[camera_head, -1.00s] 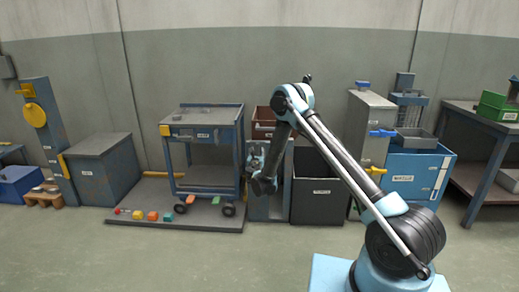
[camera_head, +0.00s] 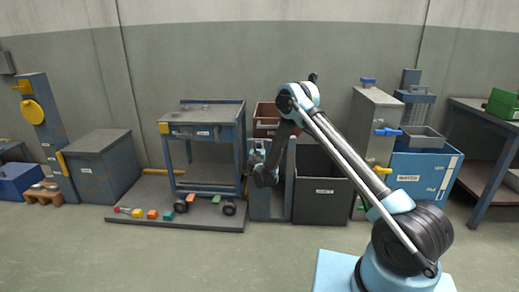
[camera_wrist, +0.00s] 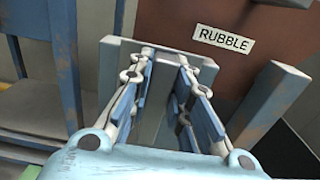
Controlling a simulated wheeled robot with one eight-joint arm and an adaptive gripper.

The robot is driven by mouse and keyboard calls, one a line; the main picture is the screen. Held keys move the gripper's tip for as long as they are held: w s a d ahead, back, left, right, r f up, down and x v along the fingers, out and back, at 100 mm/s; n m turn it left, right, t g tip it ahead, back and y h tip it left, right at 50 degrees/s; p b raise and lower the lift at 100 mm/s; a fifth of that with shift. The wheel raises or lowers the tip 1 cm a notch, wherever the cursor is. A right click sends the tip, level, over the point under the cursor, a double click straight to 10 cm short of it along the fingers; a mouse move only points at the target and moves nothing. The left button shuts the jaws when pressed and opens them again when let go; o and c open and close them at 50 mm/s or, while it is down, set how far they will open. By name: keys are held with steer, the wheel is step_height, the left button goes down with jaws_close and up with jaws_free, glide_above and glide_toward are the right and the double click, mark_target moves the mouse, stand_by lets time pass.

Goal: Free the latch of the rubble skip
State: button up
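The rubble skip (camera_head: 265,113) is a brown container high on a grey-blue stand (camera_head: 265,208), between a blue trolley and a dark bin. In the wrist view the skip (camera_wrist: 218,62) fills the upper right and carries a white RUBBLE label. My gripper (camera_head: 260,158) is in front of the stand, below the skip, partly hidden by my own wrist. In the wrist view my gripper (camera_wrist: 168,62) is open, its two fingers apart with a grey upright part of the stand (camera_wrist: 155,90) showing between them. I cannot tell whether they touch it. I cannot clearly make out the latch.
The blue trolley (camera_head: 205,133) stands close on the left on a low grey platform (camera_head: 140,219) with small coloured blocks. The dark bin (camera_head: 319,205) stands close on the right. A blue WATER container (camera_head: 424,175) is further right. The floor in front is clear.

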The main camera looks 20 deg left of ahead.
jaws_close()
steer(key=shift+w+d+f+m, duration=0.1)
steer(key=shift+d+f+m, duration=0.4)
steer(key=shift+m, duration=2.5)
steer(key=shift+w+d+f+m, duration=0.15)
steer(key=shift+d+f+m, duration=0.3)
steer(key=shift+m, duration=2.55)
steer(key=shift+w+d+f+m, duration=0.1)
steer(key=shift+d+f+m, duration=0.4)
steer(key=shift+m, duration=2.5)
steer(key=shift+d, duration=0.1)
steer(key=o, duration=0.8)
jaws_free()
